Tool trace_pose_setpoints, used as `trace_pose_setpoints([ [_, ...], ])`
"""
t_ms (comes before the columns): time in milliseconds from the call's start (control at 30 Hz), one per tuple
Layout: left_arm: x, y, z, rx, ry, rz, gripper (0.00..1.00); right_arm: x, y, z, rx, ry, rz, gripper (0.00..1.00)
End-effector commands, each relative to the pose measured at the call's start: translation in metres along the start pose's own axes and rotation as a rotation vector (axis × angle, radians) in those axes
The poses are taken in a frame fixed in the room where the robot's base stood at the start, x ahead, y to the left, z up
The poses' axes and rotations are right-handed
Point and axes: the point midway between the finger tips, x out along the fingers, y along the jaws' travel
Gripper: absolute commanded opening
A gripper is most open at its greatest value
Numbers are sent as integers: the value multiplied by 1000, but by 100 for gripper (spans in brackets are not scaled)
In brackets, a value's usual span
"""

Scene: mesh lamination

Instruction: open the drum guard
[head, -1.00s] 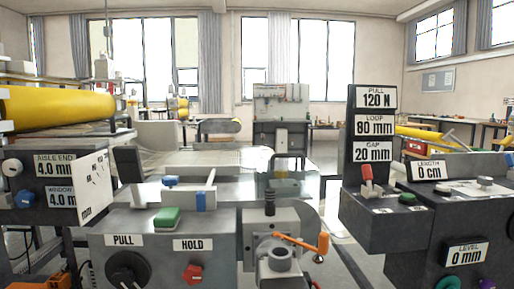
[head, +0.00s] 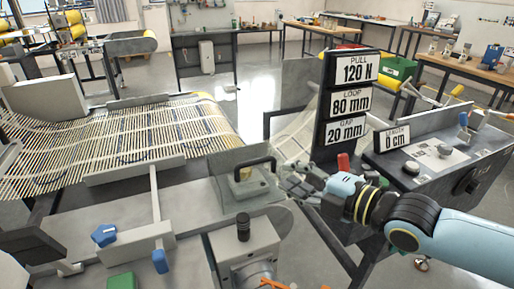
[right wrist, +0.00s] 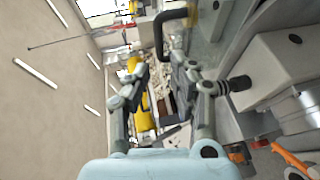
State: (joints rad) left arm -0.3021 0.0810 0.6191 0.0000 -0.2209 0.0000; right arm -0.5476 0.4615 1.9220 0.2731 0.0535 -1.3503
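The drum guard's black handle (head: 255,166) stands as a bent bar on the grey machine top, near a clear-looking panel whose outline is hard to tell. The handle also shows in the right wrist view (right wrist: 176,32), beyond the fingertips and a little right of centre. My right gripper (head: 292,183) comes in from the right in the head view, just right of the handle and apart from it. In the right wrist view its two fingers (right wrist: 160,72) are spread with a gap between them and nothing held. My left gripper is not in view.
A black knob (head: 243,226) stands on a block in front of the handle. A striped mesh web (head: 120,140) lies to the left. An orange lever (right wrist: 292,158) shows at lower right.

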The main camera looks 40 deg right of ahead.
Motion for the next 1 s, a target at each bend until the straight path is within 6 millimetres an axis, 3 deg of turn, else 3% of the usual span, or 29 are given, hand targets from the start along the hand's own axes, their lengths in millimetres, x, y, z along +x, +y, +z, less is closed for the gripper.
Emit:
trace_pose_setpoints([
  [167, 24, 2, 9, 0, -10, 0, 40, 21, -4, 0, -6, 3, 9, 23],
  [333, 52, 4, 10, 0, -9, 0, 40, 54, -5, 0, -3, 2, 9, 23],
  [600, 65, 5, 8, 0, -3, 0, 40, 97, 0, 0, -3, 0, 6, 23],
  [1000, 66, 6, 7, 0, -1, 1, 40, 106, 1, -1, -4, 2, 3, 23],
])
